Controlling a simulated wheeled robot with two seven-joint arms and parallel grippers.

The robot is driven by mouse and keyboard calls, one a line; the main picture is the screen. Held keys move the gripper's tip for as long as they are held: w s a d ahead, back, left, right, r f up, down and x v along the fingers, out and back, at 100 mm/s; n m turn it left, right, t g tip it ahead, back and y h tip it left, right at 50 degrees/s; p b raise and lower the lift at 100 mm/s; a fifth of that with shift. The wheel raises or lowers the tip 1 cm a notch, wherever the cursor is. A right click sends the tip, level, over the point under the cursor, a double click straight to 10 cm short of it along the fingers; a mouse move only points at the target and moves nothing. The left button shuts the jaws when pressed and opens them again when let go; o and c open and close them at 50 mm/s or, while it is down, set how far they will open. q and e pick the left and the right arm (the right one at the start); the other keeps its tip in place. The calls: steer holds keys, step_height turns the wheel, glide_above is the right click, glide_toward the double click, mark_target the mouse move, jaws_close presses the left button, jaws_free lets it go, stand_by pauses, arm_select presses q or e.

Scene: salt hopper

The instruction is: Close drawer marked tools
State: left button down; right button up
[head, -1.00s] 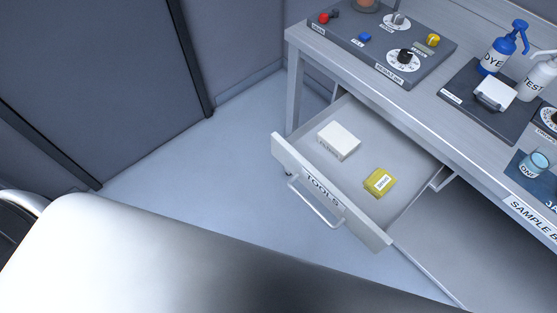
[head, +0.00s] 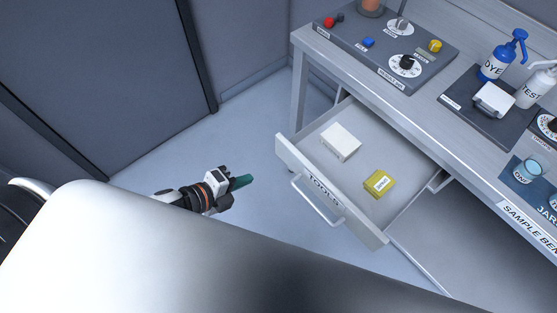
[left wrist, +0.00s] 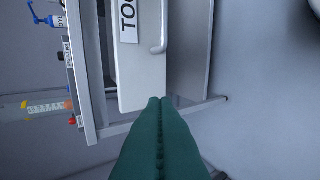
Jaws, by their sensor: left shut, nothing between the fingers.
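The drawer marked TOOLS (head: 330,203) is pulled out from under the bench. Its front has a label and a bar handle (head: 318,202). Inside lie a white box (head: 341,141) and a yellow box (head: 379,184). My left gripper (head: 244,181) has green fingers, is shut and empty, and is to the left of the drawer front, apart from it. In the left wrist view the shut fingers (left wrist: 158,105) point toward the drawer front (left wrist: 140,80), with the handle (left wrist: 163,25) above them. My right gripper is not in view.
The bench top (head: 440,108) carries a control panel (head: 350,35) with knobs and buttons, a blue DYE bottle (head: 495,60), a white TEST bottle (head: 533,88) and a glass jar (head: 533,166). Open floor (head: 200,140) lies left of the drawer.

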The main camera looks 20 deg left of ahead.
arm_select(q)
glide_toward(288, 159)
step_height(288, 159, down, 3)
steer(key=w, duration=0.1)
steer(key=shift+w+d+f+p, duration=0.1)
steer(key=shift+w+d+p, duration=0.1)
steer(key=shift+w+d, duration=0.35)
steer(key=shift+w+d+f+p, duration=0.1)
steer(key=shift+w+d+p, duration=0.15)
steer(key=shift+w, duration=0.45)
steer(key=shift+w+d+f+p, duration=0.1)
steer(key=shift+w+d+p, duration=0.05)
steer(key=shift+w+d, duration=0.4)
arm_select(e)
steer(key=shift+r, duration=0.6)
arm_select(q)
steer(key=shift+w, duration=0.15)
